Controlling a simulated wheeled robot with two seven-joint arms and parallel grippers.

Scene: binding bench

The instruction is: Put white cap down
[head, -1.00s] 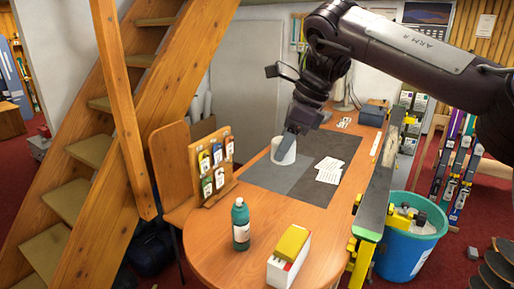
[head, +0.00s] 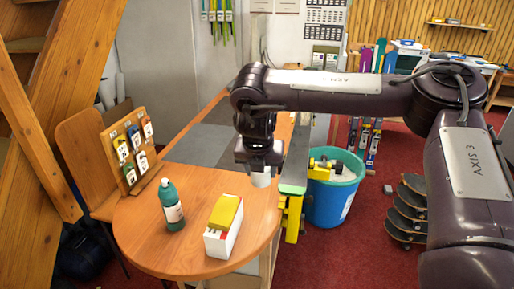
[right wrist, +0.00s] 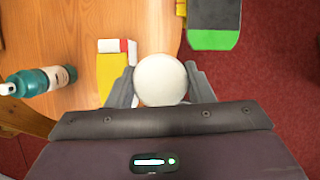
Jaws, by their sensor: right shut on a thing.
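The white cap (right wrist: 161,80) is round and pale, and sits between the two fingers of my right gripper (right wrist: 161,84) in the right wrist view. My right gripper is shut on it. In the head view the white cap (head: 261,179) shows just below my right gripper (head: 259,167), over the right side of the wooden table (head: 150,240). I cannot tell whether its underside touches the table. My left gripper is not in view.
A green bottle (head: 172,205) and a white box with a yellow top (head: 223,228) stand on the table near the cap. A ski (head: 294,165) lies along the right edge, beside a blue bucket (head: 333,190). A card rack (head: 131,158) stands at the left.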

